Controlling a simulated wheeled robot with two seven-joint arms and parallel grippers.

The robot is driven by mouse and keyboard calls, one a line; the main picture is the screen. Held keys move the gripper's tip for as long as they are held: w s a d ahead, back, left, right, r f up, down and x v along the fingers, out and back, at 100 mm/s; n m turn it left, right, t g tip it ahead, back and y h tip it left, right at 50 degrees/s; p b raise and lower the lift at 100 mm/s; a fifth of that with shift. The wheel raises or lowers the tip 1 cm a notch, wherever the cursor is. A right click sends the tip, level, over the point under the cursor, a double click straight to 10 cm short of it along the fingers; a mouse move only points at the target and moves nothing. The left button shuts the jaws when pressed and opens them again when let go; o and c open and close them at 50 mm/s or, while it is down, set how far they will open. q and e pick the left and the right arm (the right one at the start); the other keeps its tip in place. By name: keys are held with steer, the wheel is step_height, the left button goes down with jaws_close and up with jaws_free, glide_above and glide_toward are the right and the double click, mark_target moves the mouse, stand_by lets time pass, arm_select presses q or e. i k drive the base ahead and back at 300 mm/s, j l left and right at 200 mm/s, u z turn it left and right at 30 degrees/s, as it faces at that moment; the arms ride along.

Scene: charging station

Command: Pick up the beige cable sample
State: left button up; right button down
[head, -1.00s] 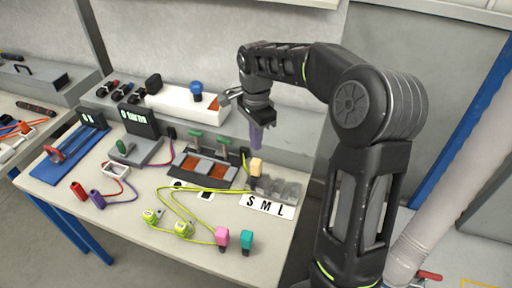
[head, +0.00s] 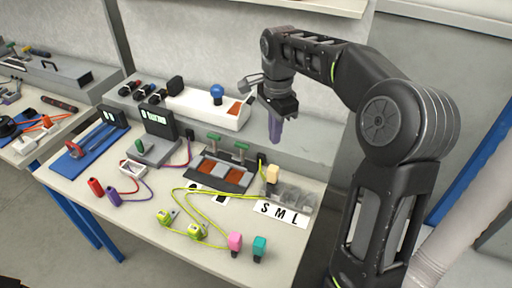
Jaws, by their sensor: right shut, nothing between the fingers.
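A pink sample (head: 235,240) and a teal sample (head: 260,246) stand near the front edge of the table. My left gripper is not in view.
Yellow-green cables (head: 205,215) lie across the table (head: 140,215) left of the S M L card (head: 280,213). A switch panel with green handles (head: 222,165) stands left of the beige sample. Red and purple plugs (head: 104,190) lie at left. The front-left table area is bare.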

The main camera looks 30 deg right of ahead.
mark_target(272, 177)
steer(key=k+j, duration=0.8)
steer(key=j, duration=0.1)
